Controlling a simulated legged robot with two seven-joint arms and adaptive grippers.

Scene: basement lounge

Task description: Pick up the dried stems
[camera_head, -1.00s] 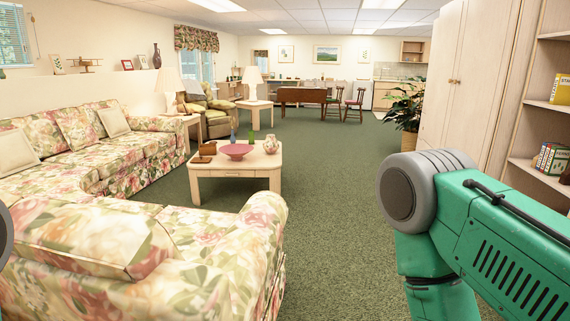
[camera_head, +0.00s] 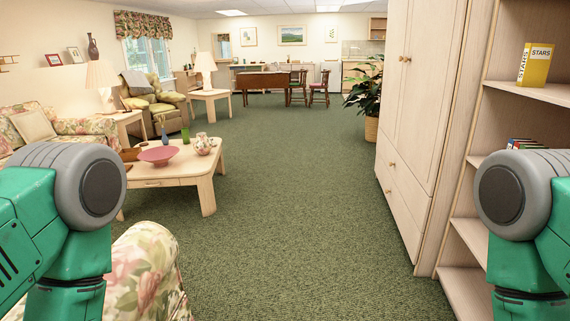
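I cannot make out any dried stems in this view. A coffee table (camera_head: 160,182) at the left holds a pink bowl (camera_head: 158,155), a patterned round pot (camera_head: 203,144), a green glass (camera_head: 185,135) and a slim blue bottle (camera_head: 164,138). A dark vase (camera_head: 92,46) stands on the ledge at the far left, and no stems show in it. My green arms show at the lower left and lower right, but neither gripper is in the picture.
A floral sofa (camera_head: 145,275) fills the lower left. A tall wardrobe (camera_head: 420,110) and a bookshelf (camera_head: 525,95) with a yellow book (camera_head: 536,65) stand close at the right. A potted plant (camera_head: 366,90) is beyond the wardrobe. Green carpet (camera_head: 290,210) lies clear down the middle.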

